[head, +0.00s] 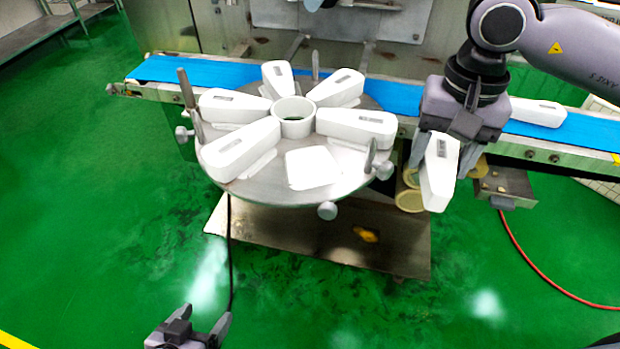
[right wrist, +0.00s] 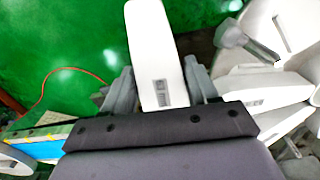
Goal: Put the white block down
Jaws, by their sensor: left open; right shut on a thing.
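A white block (head: 439,172) with a dark label hangs from my right gripper (head: 436,162), to the right of the round metal table. My right gripper is shut on it. In the right wrist view the white block (right wrist: 154,50) sits between the two fingers and points away from the palm, over the green floor. My left gripper (head: 193,338) is open and empty at the bottom of the head view, low over the floor and away from the blocks.
The round metal table (head: 250,193) carries several similar white blocks (head: 242,150) set around a white ring (head: 294,118), plus a plain white piece (head: 311,168) at its front. A blue conveyor (head: 215,73) runs behind, with another white block (head: 538,112) at right.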

